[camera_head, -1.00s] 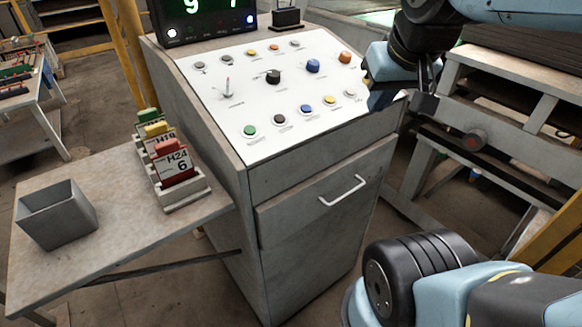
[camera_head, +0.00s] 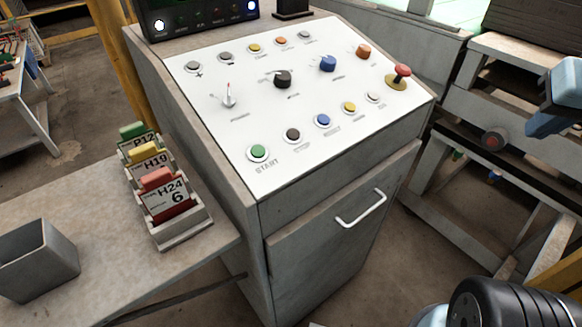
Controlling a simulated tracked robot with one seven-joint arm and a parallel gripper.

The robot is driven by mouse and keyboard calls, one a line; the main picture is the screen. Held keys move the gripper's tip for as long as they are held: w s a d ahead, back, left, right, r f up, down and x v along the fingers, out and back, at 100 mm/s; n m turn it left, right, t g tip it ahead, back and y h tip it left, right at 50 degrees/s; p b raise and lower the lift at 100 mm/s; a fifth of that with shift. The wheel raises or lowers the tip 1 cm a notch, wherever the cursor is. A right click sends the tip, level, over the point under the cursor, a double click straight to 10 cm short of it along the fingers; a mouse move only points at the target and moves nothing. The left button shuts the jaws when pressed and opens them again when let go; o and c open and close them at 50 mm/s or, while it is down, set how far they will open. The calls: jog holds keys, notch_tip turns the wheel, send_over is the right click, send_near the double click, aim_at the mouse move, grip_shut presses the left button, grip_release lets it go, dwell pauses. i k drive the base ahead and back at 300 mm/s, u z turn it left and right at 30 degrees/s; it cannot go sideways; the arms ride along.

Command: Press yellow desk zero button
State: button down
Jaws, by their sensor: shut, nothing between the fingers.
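The desk's sloping white panel (camera_head: 205,118) carries two yellow buttons. One yellow button (camera_head: 349,107) is in the front row, between a blue and a white button. The other yellow button (camera_head: 254,48) is in the back row, between a grey and an orange one. Their labels are too small to read, so I cannot tell which is zero. My gripper (camera_head: 545,123) is partly in view at the right edge, shut and empty, well to the right of the panel and touching nothing there.
A red mushroom knob (camera_head: 402,71) stands up at the panel's right edge. A black knob (camera_head: 283,79), a blue knob (camera_head: 328,63) and a toggle lever (camera_head: 228,97) rise mid-panel. A card holder (camera_head: 181,232) and grey bin (camera_head: 38,262) stand on the left shelf.

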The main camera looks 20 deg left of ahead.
aim_at(256, 47)
jog(key=u, duration=0.1)
jog(key=k, duration=1.65)
jog(key=u, duration=0.8)
jog(key=i, duration=1)
jog(key=z, duration=0.1)
